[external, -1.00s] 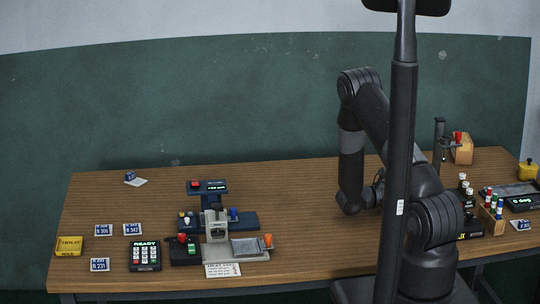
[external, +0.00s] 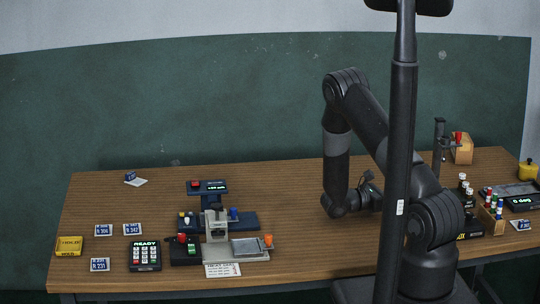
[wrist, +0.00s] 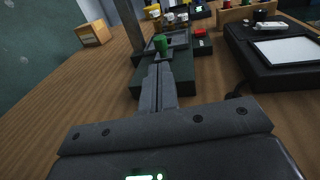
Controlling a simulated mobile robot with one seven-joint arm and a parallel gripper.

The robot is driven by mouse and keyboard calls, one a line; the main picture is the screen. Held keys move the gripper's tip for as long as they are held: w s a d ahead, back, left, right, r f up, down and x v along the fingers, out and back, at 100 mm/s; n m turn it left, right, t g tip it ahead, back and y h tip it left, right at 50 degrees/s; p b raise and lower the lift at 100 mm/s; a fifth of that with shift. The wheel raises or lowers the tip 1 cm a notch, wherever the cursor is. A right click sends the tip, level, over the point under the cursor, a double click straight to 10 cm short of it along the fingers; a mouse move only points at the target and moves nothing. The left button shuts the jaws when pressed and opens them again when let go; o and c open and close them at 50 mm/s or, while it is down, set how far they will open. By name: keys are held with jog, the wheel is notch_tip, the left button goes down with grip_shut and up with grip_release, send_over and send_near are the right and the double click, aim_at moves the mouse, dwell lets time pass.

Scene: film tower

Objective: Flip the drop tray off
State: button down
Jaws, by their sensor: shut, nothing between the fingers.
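No part in view is clearly labelled as the drop tray. In the wrist view, my gripper (wrist: 159,70) is shut and empty, its fingertips pointing at a dark device (wrist: 184,64) with an upright green knob (wrist: 161,44). The fingertips overlap the device's near part; I cannot tell whether they touch it. In the external view, my gripper (external: 369,190) is low over the right half of the table, its fingertips hidden behind my column. A shallow grey tray (external: 247,247) with an orange knob (external: 268,240) sits on the middle station, well left of my gripper.
A dark post (external: 439,145) and a wooden block (external: 461,150) stand at the back right. White-capped bottles (external: 462,178) and a rack of vials (external: 491,213) are at right. A black unit with a pale panel (wrist: 290,50) lies right of the green-knobbed device. Bare tabletop lies left of my gripper.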

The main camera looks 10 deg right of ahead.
jog(key=a, duration=0.4)
jog(key=s+a, duration=0.1)
jog(key=a, duration=0.2)
jog(key=shift+r, duration=0.1)
jog(key=s+d+r+m+g+y, duration=0.2)
jog(key=s+r+m+g+y, duration=0.15)
jog(key=s+r+m, duration=0.35)
jog(key=s+d+r+m+g+y, duration=0.2)
jog(key=s+r+m+y, duration=0.25)
jog(key=r, duration=0.45)
jog(key=s+a+r+m+t+y, duration=0.3)
jog(key=s+r+m+t+y, duration=0.1)
jog(key=s+r, duration=0.3)
jog(key=s+a+r+m+t+y, duration=0.3)
jog(key=s+r+m+t+y, duration=0.1)
jog(key=s+r+y, duration=0.1)
jog(key=shift+s+r+y, duration=0.3)
jog(key=shift+s+r, duration=0.55)
jog(key=shift+s, duration=0.3)
jog(key=c, duration=2.1)
grip_release()
jog(key=shift+a, duration=0.1)
